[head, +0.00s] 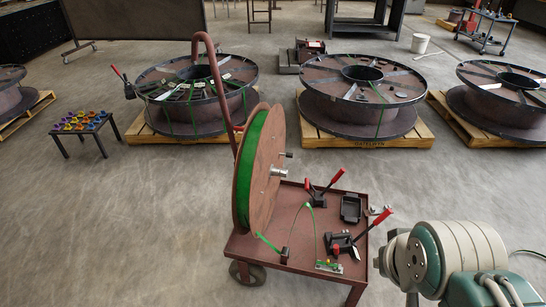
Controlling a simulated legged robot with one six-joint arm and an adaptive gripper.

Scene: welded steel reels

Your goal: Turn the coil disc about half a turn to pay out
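The coil disc (263,180) is a reddish-brown round plate standing upright on a red cart (292,208). Green strap (250,160) is wound at its left edge. A silver hub (279,172) sticks out of its right face, with a small dark peg (288,155) above it. A green strap end (268,241) lies low at the cart's front, beside a small dark block. My arm's large grey-green joint (450,255) fills the lower right, apart from the disc. I cannot make out my gripper's fingers.
On the cart are red-handled strapping tools (345,243), a black tray (351,209) and a curved red push handle (205,50). Large steel reels (360,95) on pallets stand behind. A small table (85,122) is at left. The floor at lower left is clear.

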